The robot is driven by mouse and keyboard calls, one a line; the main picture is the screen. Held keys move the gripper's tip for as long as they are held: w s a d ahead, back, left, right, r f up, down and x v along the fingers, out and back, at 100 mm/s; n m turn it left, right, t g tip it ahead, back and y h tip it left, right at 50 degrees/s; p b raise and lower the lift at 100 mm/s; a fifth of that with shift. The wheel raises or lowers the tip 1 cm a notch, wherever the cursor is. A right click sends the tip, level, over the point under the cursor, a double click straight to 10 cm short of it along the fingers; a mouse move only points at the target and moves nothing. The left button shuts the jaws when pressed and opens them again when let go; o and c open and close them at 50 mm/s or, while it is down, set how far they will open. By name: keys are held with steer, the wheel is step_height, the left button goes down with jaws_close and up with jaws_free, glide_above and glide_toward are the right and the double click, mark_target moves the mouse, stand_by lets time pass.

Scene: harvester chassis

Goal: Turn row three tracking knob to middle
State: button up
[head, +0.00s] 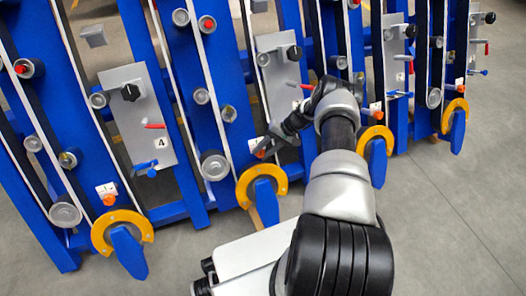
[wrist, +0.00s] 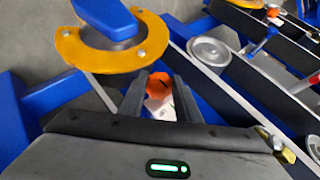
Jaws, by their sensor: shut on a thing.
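The row three tracking knob (wrist: 158,88) is orange and sits between my two dark fingers in the wrist view. My gripper (wrist: 160,92) is shut on it. Part of its white base plate (wrist: 160,112) shows behind and below the knob. In the head view my gripper (head: 268,141) reaches down to the knob (head: 261,153), low on the blue frame, just above a yellow ring guard. My fingers partly cover the knob and its plate there. The knob's pointing direction is too small to tell.
The yellow ring guard (wrist: 115,55) with its blue shoe (wrist: 103,18) is close beside my fingers. A silver roller (wrist: 209,51) is on the other side. Similar orange knobs stand on neighbouring rows (head: 109,199) (head: 378,115). Grey floor (head: 430,220) is clear at right.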

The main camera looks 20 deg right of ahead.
steer(key=o, duration=1.1)
steer(key=shift+c, duration=0.2)
steer(key=p+v, duration=0.3)
steer(key=v, duration=1.4)
steer(key=shift+r, duration=0.2)
